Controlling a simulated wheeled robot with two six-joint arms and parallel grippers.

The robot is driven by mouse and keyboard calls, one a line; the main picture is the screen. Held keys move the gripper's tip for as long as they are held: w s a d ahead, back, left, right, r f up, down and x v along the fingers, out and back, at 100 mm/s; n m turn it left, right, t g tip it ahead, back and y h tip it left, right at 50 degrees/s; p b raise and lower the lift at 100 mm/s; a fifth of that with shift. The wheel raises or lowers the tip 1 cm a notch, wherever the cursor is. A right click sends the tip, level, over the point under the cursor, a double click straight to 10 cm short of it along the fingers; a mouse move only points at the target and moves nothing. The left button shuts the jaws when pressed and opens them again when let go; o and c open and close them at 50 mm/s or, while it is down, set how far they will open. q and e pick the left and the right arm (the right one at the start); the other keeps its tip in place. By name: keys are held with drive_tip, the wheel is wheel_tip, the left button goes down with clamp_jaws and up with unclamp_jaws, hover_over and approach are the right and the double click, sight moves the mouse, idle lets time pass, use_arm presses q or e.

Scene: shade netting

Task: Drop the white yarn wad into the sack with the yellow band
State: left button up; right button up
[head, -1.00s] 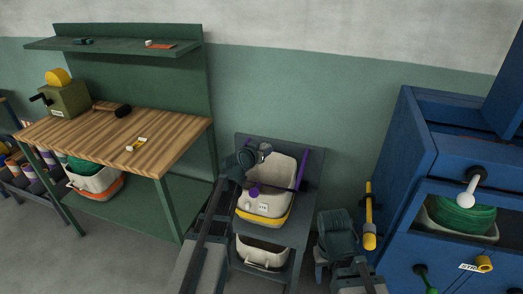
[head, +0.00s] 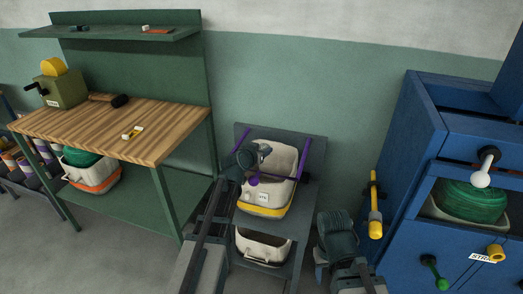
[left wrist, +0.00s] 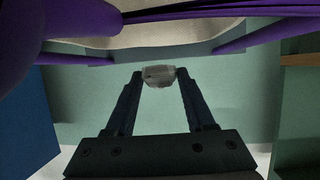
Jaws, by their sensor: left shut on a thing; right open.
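The sack with the yellow band (head: 268,211) stands on the upper shelf of a grey rack. It is off-white, with purple straps at its sides and a small label on its front. My left gripper (head: 264,150) is over the sack's open top. In the left wrist view, its fingers are shut on a small whitish lump, the white yarn wad (left wrist: 159,76), held at the fingertips. Purple straps and the pale sack cross the top of that view. My right gripper (head: 337,232) is low, right of the rack, and empty; its fingers are hard to make out.
Another whitish container (head: 263,246) sits on the rack's lower shelf. A blue cabinet (head: 400,180) with a yellow handle (head: 375,215) stands at the right. A wooden-topped bench (head: 165,135) stands at the left. Floor is clear between bench and rack.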

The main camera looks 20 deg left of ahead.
use_arm(q)
drive_tip(key=o, duration=1.4)
drive_tip(key=p+v, duration=0.5)
drive_tip(key=v, duration=0.8)
drive_tip(key=shift+s+a+r, duration=0.1)
drive_tip(key=shift+s+r, duration=0.05)
drive_tip(key=shift+s, duration=0.25)
